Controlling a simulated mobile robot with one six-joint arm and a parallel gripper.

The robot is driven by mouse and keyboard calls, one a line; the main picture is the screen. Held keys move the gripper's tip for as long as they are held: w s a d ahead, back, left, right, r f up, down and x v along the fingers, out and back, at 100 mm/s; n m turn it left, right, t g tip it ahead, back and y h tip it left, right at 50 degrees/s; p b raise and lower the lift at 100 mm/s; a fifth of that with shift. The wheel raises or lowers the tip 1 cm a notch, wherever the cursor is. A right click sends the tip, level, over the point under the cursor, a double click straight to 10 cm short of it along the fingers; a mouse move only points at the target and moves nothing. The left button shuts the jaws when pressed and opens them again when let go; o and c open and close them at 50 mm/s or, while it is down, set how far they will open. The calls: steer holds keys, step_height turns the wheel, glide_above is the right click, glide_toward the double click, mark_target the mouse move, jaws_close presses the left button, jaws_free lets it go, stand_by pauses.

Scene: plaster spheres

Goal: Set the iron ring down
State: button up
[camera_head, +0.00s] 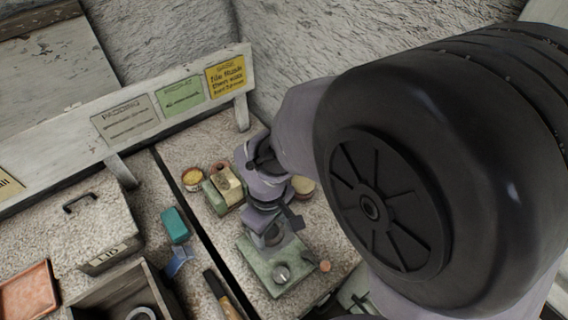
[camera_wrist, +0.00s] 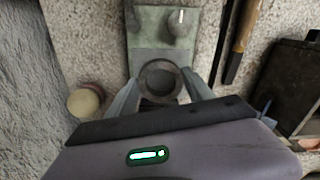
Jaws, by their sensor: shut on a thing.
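The dark iron ring (camera_wrist: 160,80) is between the two fingers of my gripper (camera_wrist: 161,88), which is shut on it. In the head view my gripper (camera_head: 277,228) points down over the far end of a pale green plate (camera_head: 262,268), and the ring (camera_head: 272,234) shows partly behind a finger. In the wrist view the ring overlaps the near end of the green plate (camera_wrist: 147,60). I cannot tell whether the ring touches the plate or hangs just above it.
A round knob (camera_head: 281,273) stands on the plate. Left are a lidded box (camera_head: 100,225), a teal block (camera_head: 175,225), an open wooden crate (camera_head: 105,292) with a pale ring (camera_head: 141,313) and a wood-handled tool (camera_head: 222,296). Small blocks and a round tin (camera_head: 192,179) sit behind.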

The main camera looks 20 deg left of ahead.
steer(key=shift+f+b, duration=0.3)
steer(key=shift+f, duration=0.15)
steer(key=o, duration=1.8)
steer(key=shift+c, duration=0.2)
steer(key=shift+r, duration=0.15)
step_height(320, 180, up, 4)
steer(key=p, duration=0.3)
steer(key=shift+p, duration=0.35)
